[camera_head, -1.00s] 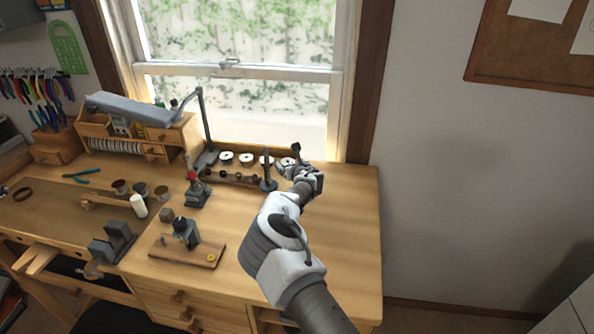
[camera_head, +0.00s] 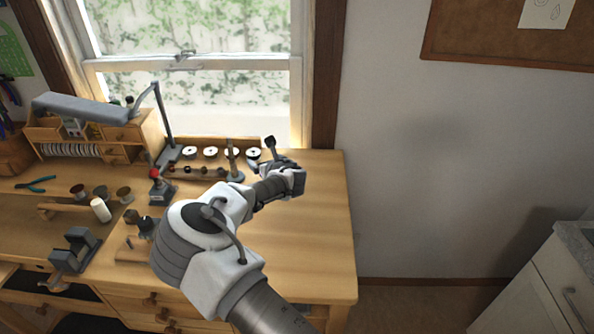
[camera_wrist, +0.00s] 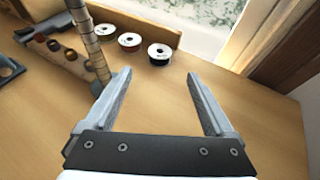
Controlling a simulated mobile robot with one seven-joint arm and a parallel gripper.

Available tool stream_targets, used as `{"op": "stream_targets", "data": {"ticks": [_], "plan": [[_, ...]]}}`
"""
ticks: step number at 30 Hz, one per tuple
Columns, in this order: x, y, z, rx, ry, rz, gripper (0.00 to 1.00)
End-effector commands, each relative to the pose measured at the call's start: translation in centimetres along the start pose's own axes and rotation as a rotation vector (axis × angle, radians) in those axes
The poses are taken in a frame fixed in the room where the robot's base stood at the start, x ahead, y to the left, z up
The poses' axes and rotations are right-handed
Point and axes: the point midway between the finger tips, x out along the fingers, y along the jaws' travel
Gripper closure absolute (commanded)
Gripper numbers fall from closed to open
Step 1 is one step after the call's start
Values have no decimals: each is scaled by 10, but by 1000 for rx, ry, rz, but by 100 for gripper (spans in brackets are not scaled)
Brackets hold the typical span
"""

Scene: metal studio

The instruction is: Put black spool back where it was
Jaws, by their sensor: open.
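My gripper (camera_head: 290,181) is above the bench's right part, to the right of a row of spools. In the wrist view its two fingers (camera_wrist: 157,78) are spread wide with nothing between them. Ahead of them, white-faced spools stand on the bench by the window. The rightmost has a dark rim and looks like the black spool (camera_wrist: 160,54); it also shows in the head view (camera_head: 253,153). Beside it are a reddish-rimmed spool (camera_wrist: 129,41) and another spool (camera_wrist: 105,31). The colours are hard to tell in the head view.
A ringed upright rod (camera_wrist: 90,40) and a wooden rack (camera_wrist: 55,55) stand left of the fingers. A lamp (camera_head: 90,108) and a red-topped tool (camera_head: 158,188) are farther left. The bench top (camera_head: 315,230) at right is clear. The window wall bounds the back.

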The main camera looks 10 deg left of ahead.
Motion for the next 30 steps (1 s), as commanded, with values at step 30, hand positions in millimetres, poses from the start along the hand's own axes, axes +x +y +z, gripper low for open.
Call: {"op": "stream_targets", "data": {"ticks": [30], "plan": [[-221, -220, 38, 1718, -222, -651, 11]]}}
